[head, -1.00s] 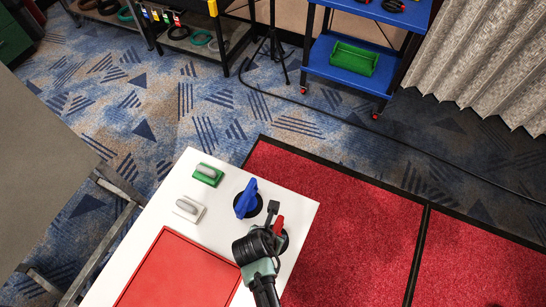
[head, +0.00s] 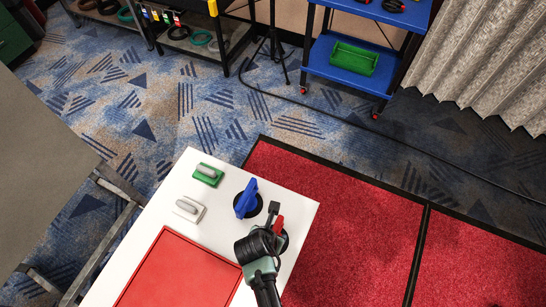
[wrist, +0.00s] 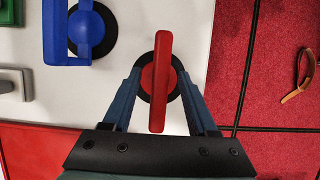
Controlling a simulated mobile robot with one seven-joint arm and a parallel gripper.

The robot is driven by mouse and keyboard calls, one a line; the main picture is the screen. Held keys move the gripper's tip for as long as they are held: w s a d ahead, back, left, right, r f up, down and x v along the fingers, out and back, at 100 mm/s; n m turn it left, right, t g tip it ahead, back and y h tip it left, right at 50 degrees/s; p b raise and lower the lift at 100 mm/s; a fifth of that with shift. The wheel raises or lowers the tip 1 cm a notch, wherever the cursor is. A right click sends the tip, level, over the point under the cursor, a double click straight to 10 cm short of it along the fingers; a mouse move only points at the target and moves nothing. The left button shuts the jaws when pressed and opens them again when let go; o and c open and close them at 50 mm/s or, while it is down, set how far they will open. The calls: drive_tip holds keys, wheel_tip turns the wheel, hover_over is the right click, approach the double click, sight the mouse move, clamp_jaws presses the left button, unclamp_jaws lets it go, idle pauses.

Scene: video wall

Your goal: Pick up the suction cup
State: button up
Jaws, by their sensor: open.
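A red suction cup (wrist: 161,60) with a long bar handle and a round black pad stands on the white tabletop (head: 222,241). In the head view only part of the red suction cup (head: 278,223) shows beside my gripper. A blue suction cup (head: 246,197) with a black pad stands behind it to the left, and it also shows at the top left of the wrist view (wrist: 86,30). My gripper (wrist: 160,80) is open above the red cup, one finger on each side of its handle. I cannot tell whether the fingers touch it.
A green-based block (head: 207,175) and a white-based block (head: 189,208), both with grey handles, sit on the tabletop. A red tray or panel (head: 180,272) lies in front. Red mats (head: 345,230) cover the floor to the right. A blue cart (head: 325,75) stands farther back.

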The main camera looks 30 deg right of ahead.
clamp_jaws()
idle(1.4)
